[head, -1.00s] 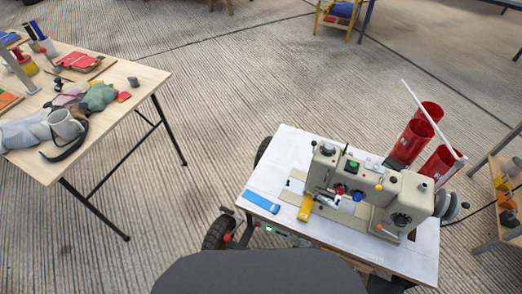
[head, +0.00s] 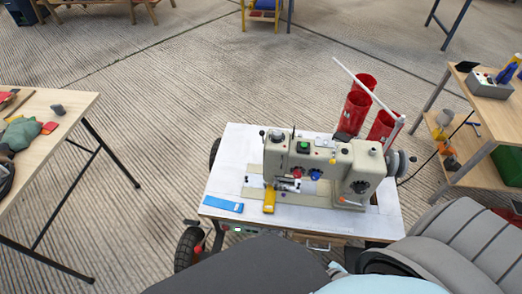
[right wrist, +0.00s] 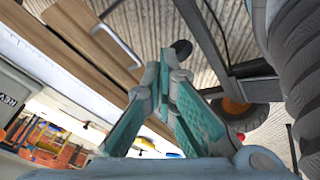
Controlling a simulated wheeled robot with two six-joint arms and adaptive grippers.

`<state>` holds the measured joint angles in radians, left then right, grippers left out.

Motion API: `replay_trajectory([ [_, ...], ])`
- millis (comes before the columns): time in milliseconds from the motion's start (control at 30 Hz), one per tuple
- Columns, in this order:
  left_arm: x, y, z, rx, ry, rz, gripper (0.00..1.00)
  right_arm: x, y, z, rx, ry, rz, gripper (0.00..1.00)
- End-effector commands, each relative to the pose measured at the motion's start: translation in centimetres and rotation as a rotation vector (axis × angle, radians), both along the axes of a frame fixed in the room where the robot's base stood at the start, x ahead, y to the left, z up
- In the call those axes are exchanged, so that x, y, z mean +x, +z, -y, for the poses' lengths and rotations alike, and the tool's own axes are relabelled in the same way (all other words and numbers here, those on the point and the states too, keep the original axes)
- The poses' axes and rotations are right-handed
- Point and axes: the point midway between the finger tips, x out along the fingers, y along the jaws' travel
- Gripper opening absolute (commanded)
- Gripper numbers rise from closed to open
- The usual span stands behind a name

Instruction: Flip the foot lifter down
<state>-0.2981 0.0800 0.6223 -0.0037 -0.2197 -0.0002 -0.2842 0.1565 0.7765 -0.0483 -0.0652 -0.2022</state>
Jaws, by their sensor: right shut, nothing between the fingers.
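The beige sewing machine (head: 325,165) stands on a white-topped table (head: 230,165) in the head view. Red and blue knobs (head: 315,174) sit on its front, with small white and dark parts (head: 288,185) around the needle area at its left end. The foot lifter is too small to make out among them. My right gripper (right wrist: 163,75) shows in the right wrist view with its teal fingers together and nothing between them. It is beside wooden drawer fronts, apart from the machine. My left gripper is in neither view.
A blue strip (head: 223,204) and a yellow piece (head: 269,200) lie at the table's front left. Red thread cones (head: 355,112) stand behind the machine. A wooden table (head: 50,150) is at left, a shelf unit (head: 470,140) at right.

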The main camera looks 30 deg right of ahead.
Motion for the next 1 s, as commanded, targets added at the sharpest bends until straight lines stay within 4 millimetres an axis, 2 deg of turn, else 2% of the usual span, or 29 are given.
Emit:
replay_trajectory([
  [33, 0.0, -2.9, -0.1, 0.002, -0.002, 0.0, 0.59, 4.6, -0.5, 1.5, -0.069, 0.113, 0.12, 0.0],
  [67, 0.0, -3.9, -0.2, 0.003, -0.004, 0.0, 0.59, 7.6, 0.4, 2.3, -0.123, 0.196, 0.204, 0.0],
  [100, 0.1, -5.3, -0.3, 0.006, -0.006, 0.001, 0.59, 11.5, 2.1, 3.1, -0.207, 0.313, 0.319, 0.0],
  [167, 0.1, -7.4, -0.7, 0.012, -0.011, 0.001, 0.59, 17.0, 5.4, 3.7, -0.356, 0.491, 0.498, 0.0],
  [200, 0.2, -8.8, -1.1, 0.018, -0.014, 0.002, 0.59, 20.0, 8.0, 3.6, -0.466, 0.605, 0.617, 0.0],
  [267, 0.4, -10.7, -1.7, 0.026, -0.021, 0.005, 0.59, 23.5, 12.3, 2.9, -0.642, 0.764, 0.786, 0.0],
  [300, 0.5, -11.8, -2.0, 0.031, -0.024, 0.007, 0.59, 25.1, 15.0, 2.1, -0.758, 0.855, 0.89, 0.0],
  [400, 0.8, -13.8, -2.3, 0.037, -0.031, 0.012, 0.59, 26.8, 20.7, -0.3, -1.009, 1.02, 1.099, 0.0],
  [500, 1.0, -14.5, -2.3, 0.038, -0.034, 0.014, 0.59, 27.0, 24.0, -1.9, -1.154, 1.096, 1.215, 0.0],
  [533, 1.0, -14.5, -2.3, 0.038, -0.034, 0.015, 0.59, 26.9, 24.6, -2.2, -1.174, 1.106, 1.23, 0.0],
  [633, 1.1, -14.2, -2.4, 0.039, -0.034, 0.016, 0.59, 26.9, 25.3, -2.4, -1.196, 1.116, 1.245, 0.0],
  [867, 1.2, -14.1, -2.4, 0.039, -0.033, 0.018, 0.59, 27.0, 25.4, -2.4, -1.192, 1.113, 1.242, 0.0],
  [1000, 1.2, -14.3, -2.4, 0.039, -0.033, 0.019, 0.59, 27.9, 25.5, -2.7, -1.191, 1.111, 1.243, 0.0],
])
